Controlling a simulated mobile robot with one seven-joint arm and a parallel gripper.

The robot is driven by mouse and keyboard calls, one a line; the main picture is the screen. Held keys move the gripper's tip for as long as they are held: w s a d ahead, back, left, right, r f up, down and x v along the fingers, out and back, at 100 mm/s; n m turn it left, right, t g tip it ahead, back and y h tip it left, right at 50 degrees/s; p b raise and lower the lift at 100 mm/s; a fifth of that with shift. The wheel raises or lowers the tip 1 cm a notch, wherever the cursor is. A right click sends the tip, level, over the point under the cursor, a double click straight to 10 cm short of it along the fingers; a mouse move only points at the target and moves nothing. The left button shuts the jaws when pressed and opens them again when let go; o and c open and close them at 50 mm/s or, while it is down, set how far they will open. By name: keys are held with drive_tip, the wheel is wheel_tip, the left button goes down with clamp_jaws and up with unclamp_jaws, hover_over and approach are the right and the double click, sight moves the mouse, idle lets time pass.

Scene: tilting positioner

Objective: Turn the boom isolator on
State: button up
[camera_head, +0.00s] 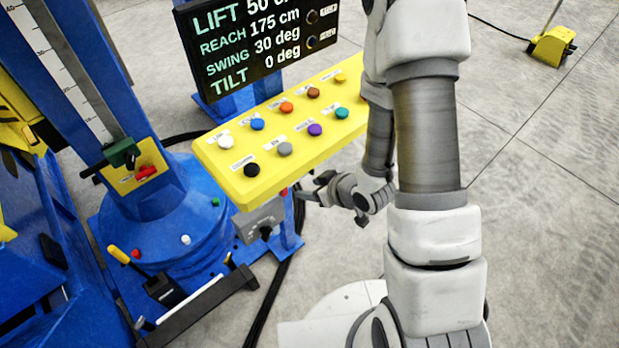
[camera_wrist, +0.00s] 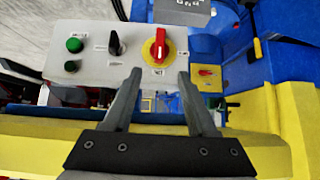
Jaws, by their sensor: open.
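A grey control box (camera_wrist: 88,88) in the wrist view carries a red rotary handle on a yellow disc (camera_wrist: 160,47), a black switch (camera_wrist: 115,43) and green buttons. A smaller red handle on a yellow plate (camera_wrist: 207,73) is farther right; a red handle on a yellow plate also shows on the blue mast in the head view (camera_head: 146,173). The labels are too blurred to tell which is the boom isolator. My gripper (camera_wrist: 158,78) is open and empty, its fingertips just below the red rotary handle in the picture. In the head view my gripper (camera_head: 312,188) is beside the yellow panel.
The yellow button panel (camera_head: 230,190) with several coloured buttons and a black display (camera_head: 250,50) stand left of my arm. A grey box (camera_head: 255,220) hangs under the panel. Blue machine parts and a black cable are nearby. The floor at right is mostly clear.

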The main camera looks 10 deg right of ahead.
drive_tip(key=shift+s+d+r+p, duration=0.25)
drive_tip(key=shift+s+r+p, duration=0.2)
drive_tip(key=shift+p, duration=0.8)
